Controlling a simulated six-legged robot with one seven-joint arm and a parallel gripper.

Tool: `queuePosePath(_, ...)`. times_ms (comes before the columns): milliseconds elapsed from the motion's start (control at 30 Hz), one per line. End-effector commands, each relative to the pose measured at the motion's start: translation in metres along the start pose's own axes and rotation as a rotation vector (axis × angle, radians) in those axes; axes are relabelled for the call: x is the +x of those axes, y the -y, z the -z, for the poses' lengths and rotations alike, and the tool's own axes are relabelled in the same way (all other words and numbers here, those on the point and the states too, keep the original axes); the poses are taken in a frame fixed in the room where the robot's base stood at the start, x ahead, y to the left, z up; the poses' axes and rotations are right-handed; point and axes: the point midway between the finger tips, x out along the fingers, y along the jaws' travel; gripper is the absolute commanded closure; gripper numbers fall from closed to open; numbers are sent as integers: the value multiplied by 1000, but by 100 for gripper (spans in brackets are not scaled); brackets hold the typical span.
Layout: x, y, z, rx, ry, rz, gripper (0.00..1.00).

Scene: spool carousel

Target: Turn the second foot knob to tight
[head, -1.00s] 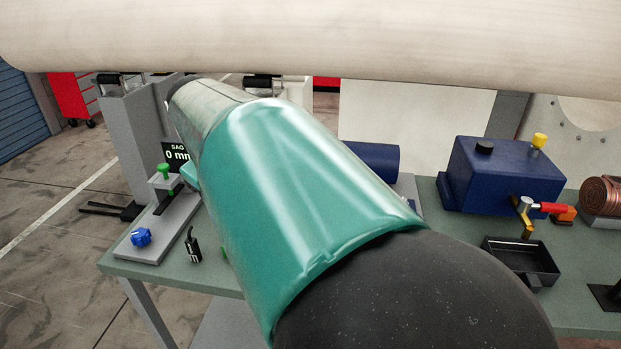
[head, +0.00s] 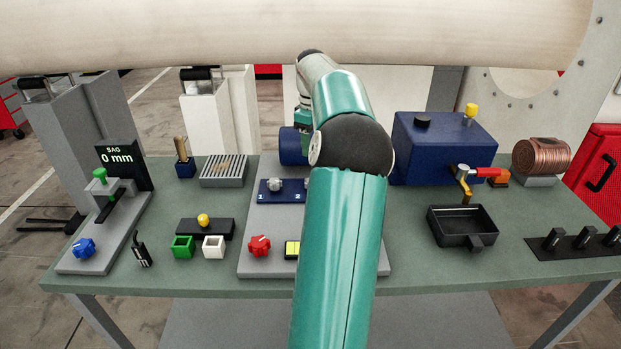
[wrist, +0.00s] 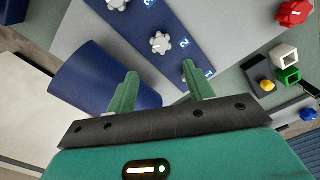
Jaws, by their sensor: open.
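A blue strip (head: 290,195) carries numbered grey foot knobs. In the wrist view, the second foot knob (wrist: 160,43) is beside the numeral 2, just beyond my gripper. The first knob (wrist: 184,68) is mostly hidden behind my right finger. A third knob (wrist: 117,4) is at the top edge. My gripper (wrist: 160,76) is open and empty, its fingers apart and short of the second knob in the picture. In the head view, the first knob (head: 274,184) is clear. The second (head: 307,183) is partly covered by my arm, which hides the rest of the strip.
A blue cylinder (wrist: 95,82) lies left of my fingers in the wrist view. A red knob (head: 259,245) is in front of the strip. A blue box (head: 445,150) and black tray (head: 462,230) stand right. A large pale roll (head: 300,30) spans overhead.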

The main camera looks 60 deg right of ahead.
Motion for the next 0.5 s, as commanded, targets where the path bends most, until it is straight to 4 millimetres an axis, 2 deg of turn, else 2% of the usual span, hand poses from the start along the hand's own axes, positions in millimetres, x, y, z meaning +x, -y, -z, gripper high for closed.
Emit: queuePosePath(500, 99, 2, 2, -2, 1, 4, 48)
